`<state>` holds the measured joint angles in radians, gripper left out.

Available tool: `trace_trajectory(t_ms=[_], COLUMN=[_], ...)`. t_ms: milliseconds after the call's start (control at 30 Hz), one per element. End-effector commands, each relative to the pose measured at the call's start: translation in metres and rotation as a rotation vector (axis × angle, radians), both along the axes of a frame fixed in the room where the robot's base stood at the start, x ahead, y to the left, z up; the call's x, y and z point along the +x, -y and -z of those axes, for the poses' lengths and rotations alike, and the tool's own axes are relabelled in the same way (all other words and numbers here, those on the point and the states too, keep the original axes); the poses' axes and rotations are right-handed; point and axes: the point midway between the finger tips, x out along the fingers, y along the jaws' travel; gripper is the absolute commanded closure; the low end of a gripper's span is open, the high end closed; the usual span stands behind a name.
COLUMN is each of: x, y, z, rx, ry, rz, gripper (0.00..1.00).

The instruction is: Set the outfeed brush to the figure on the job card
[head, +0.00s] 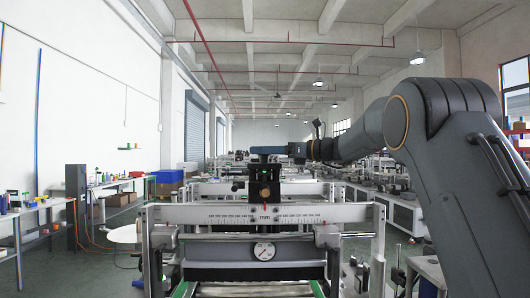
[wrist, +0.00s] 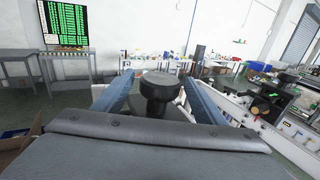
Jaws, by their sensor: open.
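A black round knob (wrist: 160,86) stands between the two blue-grey fingers of my gripper (wrist: 159,80) in the wrist view. The fingers are open on either side of it; I cannot tell whether either touches it. In the head view my gripper (head: 268,150) is above a dark carriage (head: 265,172) with a brown-orange block on its front. The carriage sits over a crossbar with a ruler scale (head: 225,215) marked mm; its figures are too small to read surely. A round dial (head: 263,251) is below the bar. No job card can be made out, and the brush cannot be clearly told apart.
A screen with green rows (wrist: 64,24) stands on a table in the wrist view. More machines line the hall behind. Grey floor at the left is mostly clear.

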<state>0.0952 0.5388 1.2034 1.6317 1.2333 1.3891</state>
Motion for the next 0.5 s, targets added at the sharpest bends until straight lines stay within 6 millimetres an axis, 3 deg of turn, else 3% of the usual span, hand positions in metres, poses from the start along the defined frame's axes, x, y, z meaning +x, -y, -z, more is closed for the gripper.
trace_trajectory(t_ms=[300, 500], x=[-0.020, -0.029], y=[0.046, 0.064], z=[0.001, 0.001], rx=[0.000, 0.000], ry=[0.001, 0.001], rz=[0.003, 0.002], gripper=[0.35, 0.35])
